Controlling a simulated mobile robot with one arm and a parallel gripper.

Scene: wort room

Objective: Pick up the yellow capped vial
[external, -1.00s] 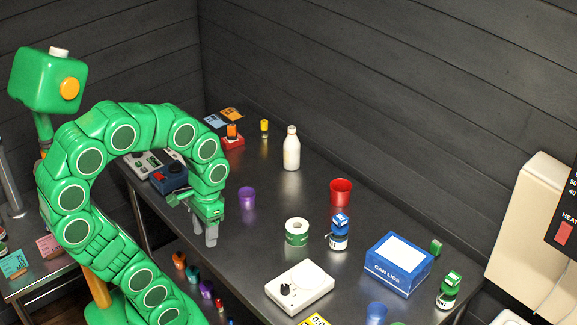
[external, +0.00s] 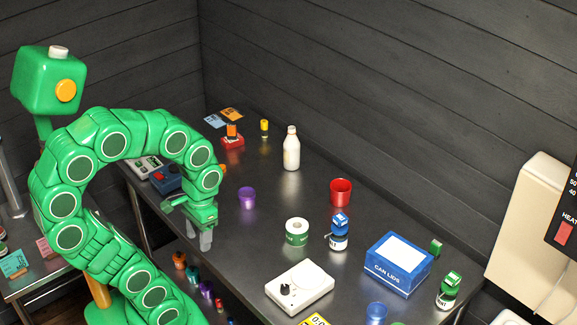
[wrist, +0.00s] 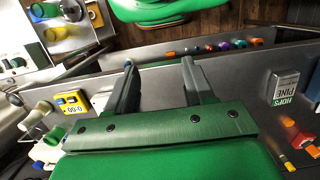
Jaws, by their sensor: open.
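A small vial with a yellow cap (external: 264,125) stands upright near the far left end of the dark bench, by the wall, in the external view. My gripper (external: 199,240) points down near the bench's front left edge, well apart from the vial and on the camera's side of it. In the wrist view my gripper (wrist: 160,64) has its two fingers spread with nothing between them.
A red block with an orange top (external: 232,137) stands left of the vial. A white bottle (external: 291,150) stands right of it. A purple cup (external: 247,197) is right of my gripper. A blue device (external: 167,178) lies behind my arm. Bare bench lies between cup and bottle.

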